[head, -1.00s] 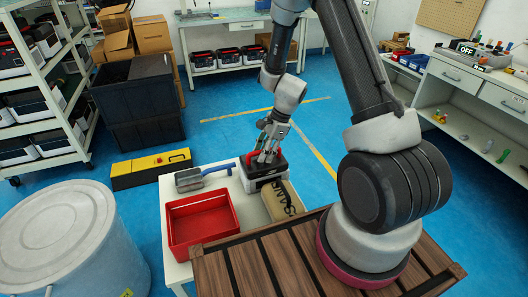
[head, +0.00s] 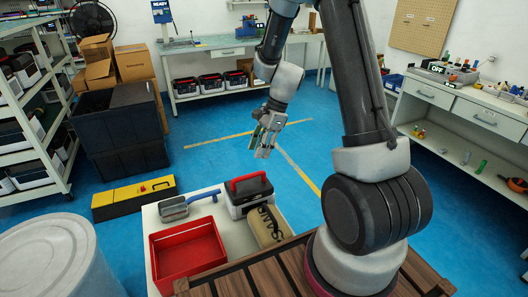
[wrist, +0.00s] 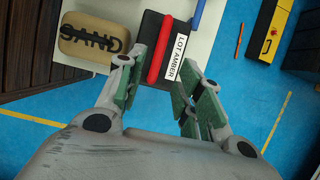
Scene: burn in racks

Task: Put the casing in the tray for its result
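The casing (head: 248,198) is a dark box with a pale lower body and a red handle. It stands upright on the white table, beside the empty red tray (head: 187,250). In the wrist view the casing (wrist: 180,25) shows its dark top, red handle and a white label reading "LOT AMBER". My gripper (head: 263,150) is raised above and beyond the casing, apart from it. In the wrist view my gripper (wrist: 158,72) has its fingers spread, with nothing between them.
A sandbag (head: 267,228) lies right of the casing, and a grey tool with a blue handle (head: 175,209) lies left of it. A yellow-and-black case (head: 134,198) and dark crates (head: 125,130) stand on the floor. A back screen (head: 162,10) reads "READY"; a right-hand sign (head: 437,68) reads "OFF".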

